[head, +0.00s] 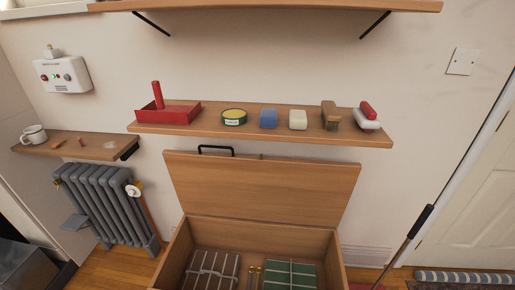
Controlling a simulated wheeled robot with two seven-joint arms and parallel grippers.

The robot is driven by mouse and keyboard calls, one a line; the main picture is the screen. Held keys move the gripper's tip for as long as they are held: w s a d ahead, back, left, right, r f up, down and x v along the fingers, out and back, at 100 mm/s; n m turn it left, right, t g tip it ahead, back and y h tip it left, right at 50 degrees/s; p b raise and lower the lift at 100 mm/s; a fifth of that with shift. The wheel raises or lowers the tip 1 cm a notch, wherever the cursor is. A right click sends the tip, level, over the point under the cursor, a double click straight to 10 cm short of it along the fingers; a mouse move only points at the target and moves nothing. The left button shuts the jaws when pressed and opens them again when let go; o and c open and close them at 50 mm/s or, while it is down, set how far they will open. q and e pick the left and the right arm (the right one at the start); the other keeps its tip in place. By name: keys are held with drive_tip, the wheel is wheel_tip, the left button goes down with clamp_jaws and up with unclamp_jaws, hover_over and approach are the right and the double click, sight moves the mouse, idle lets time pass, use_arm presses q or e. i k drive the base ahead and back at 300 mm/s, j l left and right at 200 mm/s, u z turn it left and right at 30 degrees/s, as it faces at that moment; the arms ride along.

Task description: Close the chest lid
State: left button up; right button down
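The wooden chest (176,257) stands on the floor at the bottom middle of the head view, and its front is cut off by the frame edge. Its lid (262,187) is open and stands up at the back, close to the wall. A black handle (216,148) shows at the lid's top edge. Inside the chest lie a grey checked item (213,269), a green checked item (290,275) and small brass-coloured pieces (254,277) between them. Neither of my grippers is in view.
A wooden shelf (262,130) with a red tray (168,113), a tin (234,117) and several brushes and blocks hangs just above the lid. A grey radiator (107,200) is at left. A black-gripped pole (419,222) leans at right. Another shelf (270,6) is higher up.

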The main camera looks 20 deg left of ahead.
sight(261, 188)
drive_tip(key=l+u, duration=0.1)
drive_tip(key=u, duration=0.4)
drive_tip(key=l+u, duration=0.15)
drive_tip(key=u, duration=0.3)
drive_tip(key=l+u, duration=0.15)
drive_tip(key=u, duration=0.35)
drive_tip(key=l+u, duration=0.15)
drive_tip(key=l, duration=0.25)
drive_tip(key=k+l+u, duration=0.2)
drive_tip(key=l, duration=0.2)
drive_tip(key=l+u, duration=0.15)
drive_tip(key=l, duration=0.25)
drive_tip(key=k+l+u, duration=0.15)
drive_tip(key=l, duration=0.2)
drive_tip(key=k+l+u, duration=0.15)
drive_tip(key=l, duration=0.2)
drive_tip(key=k+l+u, duration=0.2)
drive_tip(key=l, duration=0.15)
drive_tip(key=i+l, duration=0.2)
drive_tip(key=l, duration=0.2)
